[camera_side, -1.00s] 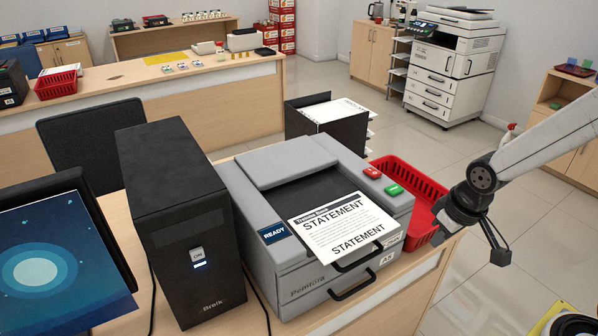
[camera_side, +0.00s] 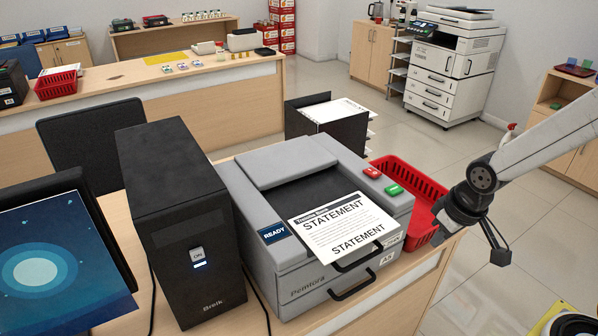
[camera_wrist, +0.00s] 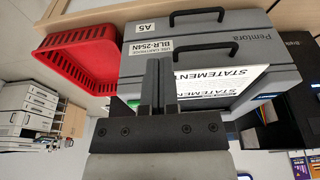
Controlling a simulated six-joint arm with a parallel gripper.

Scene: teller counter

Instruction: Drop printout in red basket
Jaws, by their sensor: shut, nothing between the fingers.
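The printout (camera_side: 345,228), a white sheet headed STATEMENT, lies on the output tray of the grey printer (camera_side: 300,272) and reaches over its front edge. It also shows in the wrist view (camera_wrist: 222,86), partly hidden behind my fingers. The red basket (camera_side: 420,178) stands on the counter just right of the printer; in the wrist view the basket (camera_wrist: 75,62) is at the left. My gripper (camera_side: 500,254) is to the right of the printer and basket, apart from the printout. In the wrist view my gripper (camera_wrist: 158,62) has its fingers together and empty.
A black computer tower (camera_side: 180,220) stands left of the printer, with a monitor (camera_side: 60,265) at the far left. The printer has red and green buttons (camera_side: 393,190) on its right side and black front handles (camera_side: 352,285). Open floor lies to the right.

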